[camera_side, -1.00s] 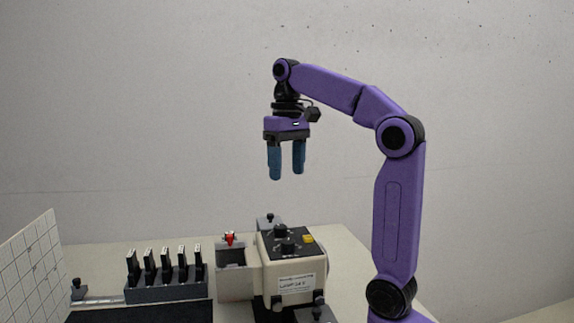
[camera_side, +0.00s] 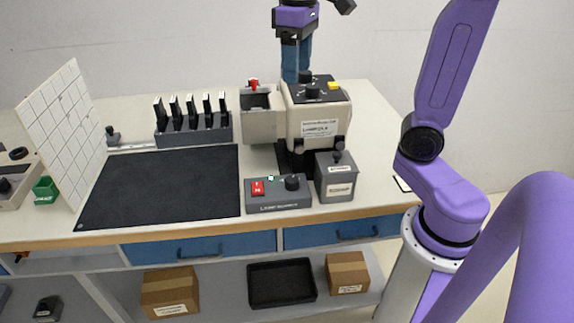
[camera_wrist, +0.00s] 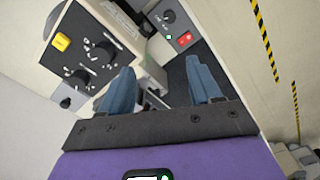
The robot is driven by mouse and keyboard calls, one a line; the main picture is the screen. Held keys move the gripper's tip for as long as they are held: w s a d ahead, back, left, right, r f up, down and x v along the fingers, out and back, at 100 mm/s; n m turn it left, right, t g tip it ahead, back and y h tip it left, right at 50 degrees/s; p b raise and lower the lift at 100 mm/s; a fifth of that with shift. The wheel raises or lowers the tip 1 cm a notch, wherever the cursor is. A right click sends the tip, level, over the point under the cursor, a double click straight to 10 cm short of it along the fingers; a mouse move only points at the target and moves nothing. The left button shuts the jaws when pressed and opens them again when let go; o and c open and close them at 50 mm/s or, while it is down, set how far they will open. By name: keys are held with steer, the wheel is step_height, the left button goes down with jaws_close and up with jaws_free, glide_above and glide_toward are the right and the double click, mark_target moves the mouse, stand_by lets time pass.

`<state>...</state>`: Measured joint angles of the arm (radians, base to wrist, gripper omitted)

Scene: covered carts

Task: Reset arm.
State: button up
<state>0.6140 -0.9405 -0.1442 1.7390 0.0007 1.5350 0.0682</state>
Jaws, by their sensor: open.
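My gripper (camera_side: 296,62) is at the top of the side view, pointing down with two blue fingers, behind the beige machine (camera_side: 318,122) with black knobs and a yellow button. The fingertips are hidden behind the machine's top there. In the wrist view my gripper (camera_wrist: 160,88) shows both blue fingers spread apart with nothing between them. The beige machine (camera_wrist: 122,28) lies at the upper left of that view, beside the left finger. The purple arm stands at the right of the side view.
A rack (camera_side: 194,136) of black holders, a bare black mat (camera_side: 165,185) and an upright white grid panel (camera_side: 62,125) are to the left. The shelf below holds cardboard boxes (camera_side: 170,291).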

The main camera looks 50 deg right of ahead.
steer(key=s+a+f+n, duration=0.2)
steer(key=s+f+n, duration=0.2)
steer(key=s+f, duration=0.4)
steer(key=s+a+f+n, duration=0.2)
steer(key=s+f+n, duration=0.3)
steer(key=s+f, duration=0.3)
steer(key=s, duration=0.3)
steer(key=shift+a+f+n, duration=0.15)
steer(key=shift+a+n, duration=0.15)
steer(key=shift+a, duration=0.1)
steer(key=shift+w, duration=0.2)
stand_by(0.3)
